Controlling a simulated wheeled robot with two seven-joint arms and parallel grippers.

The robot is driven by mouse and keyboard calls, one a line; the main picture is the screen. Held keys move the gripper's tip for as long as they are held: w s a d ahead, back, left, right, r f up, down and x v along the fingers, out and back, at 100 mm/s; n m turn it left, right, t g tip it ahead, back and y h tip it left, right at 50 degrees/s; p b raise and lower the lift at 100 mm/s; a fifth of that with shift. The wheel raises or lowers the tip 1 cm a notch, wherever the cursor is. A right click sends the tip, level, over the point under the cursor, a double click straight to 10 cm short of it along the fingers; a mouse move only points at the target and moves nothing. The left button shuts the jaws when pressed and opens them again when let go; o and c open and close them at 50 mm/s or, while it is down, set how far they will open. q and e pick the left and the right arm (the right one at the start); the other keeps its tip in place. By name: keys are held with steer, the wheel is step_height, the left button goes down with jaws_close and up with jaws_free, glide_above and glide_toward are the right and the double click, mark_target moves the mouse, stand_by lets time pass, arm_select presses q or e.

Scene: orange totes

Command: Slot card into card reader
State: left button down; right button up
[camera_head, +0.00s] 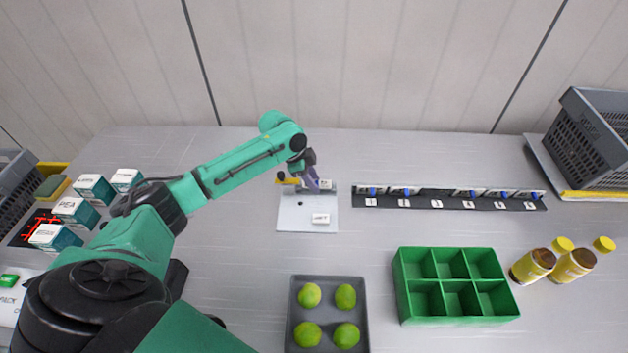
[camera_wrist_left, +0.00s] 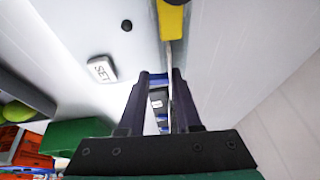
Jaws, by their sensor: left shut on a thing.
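A pale grey plate (camera_head: 291,216) lies mid-table, with a white labelled block (camera_head: 320,218) on it; the block reads "SET" in the left wrist view (camera_wrist_left: 101,69). A yellow and black piece (camera_head: 287,181) is at the plate's far edge; its yellow part shows in the wrist view (camera_wrist_left: 171,22). My left gripper (camera_head: 312,184) is over the plate's far edge, beside the yellow piece. It is shut on a thin edge-on thing, seemingly the card (camera_wrist_left: 169,62), near the yellow part. Whether the card is inside a slot cannot be told. My right gripper is not in view.
A black rack (camera_head: 452,204) with several labelled, blue-marked slots lies right of the plate; one position looks empty. A grey tray of limes (camera_head: 328,279), a green divided box (camera_head: 455,251) and bottles (camera_head: 533,265) stand nearer. Labelled boxes (camera_head: 93,189) stand left.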

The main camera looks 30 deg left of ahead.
arm_select(q)
steer(key=shift+f+b, duration=0.35)
steer(key=shift+f, duration=0.45)
steer(key=c, duration=0.5)
jaws_free()
steer(key=b+v, duration=0.2)
steer(key=v, duration=1.2)
steer(key=shift+s+r, duration=0.15)
steer(key=shift+r, duration=0.1)
steer(key=shift+f, duration=0.1)
